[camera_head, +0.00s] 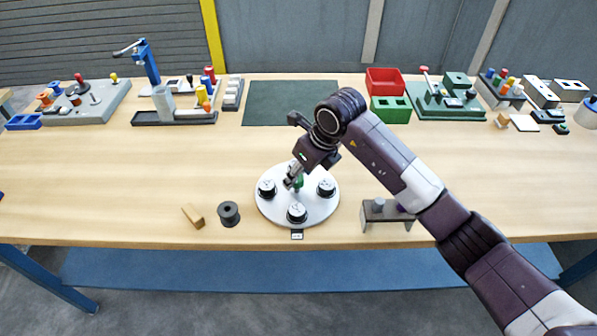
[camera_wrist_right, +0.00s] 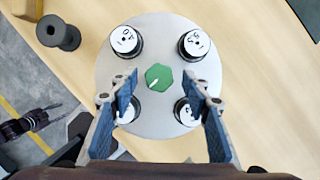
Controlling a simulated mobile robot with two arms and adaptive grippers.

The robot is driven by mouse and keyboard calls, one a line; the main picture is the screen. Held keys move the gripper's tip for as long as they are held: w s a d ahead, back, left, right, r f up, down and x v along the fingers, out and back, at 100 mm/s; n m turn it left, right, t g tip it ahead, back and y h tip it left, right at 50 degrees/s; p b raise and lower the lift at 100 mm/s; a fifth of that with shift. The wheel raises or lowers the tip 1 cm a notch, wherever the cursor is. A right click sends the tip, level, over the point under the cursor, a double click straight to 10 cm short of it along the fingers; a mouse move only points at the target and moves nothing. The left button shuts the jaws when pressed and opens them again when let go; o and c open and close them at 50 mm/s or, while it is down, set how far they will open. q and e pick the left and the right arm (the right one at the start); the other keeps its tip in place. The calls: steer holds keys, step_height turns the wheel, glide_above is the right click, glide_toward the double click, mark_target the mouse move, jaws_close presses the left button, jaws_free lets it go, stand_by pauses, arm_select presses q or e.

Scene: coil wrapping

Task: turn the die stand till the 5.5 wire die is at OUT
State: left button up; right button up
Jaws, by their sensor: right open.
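The die stand is a round pale disc (camera_head: 268,208) with a green knob (camera_head: 299,182) at its centre. It also fills the right wrist view, with its knob (camera_wrist_right: 159,77) between the fingers. The 5.5 wire die (camera_wrist_right: 194,43) is at upper right there, apparently the far side, hidden behind my gripper in the head view. A die marked 4.0 (camera_wrist_right: 125,41) is at upper left; two others are partly covered by the fingers. A small tag (camera_head: 297,235) sits at the disc's front, too small to read. My right gripper (camera_wrist_right: 160,98) is open, fingers either side of the knob, apart from it.
A dark spool (camera_head: 228,213) and a wooden block (camera_head: 194,216) lie left of the disc. A grey stand (camera_head: 387,214) is to its right. A dark green mat (camera_head: 285,103) and several fixtures line the back. The table between is mostly clear.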

steer(key=shift+a+f, duration=0.1)
steer(key=shift+f, duration=0.35)
steer(key=shift+c, duration=0.7)
steer(key=shift+w, duration=0.1)
jaws_close()
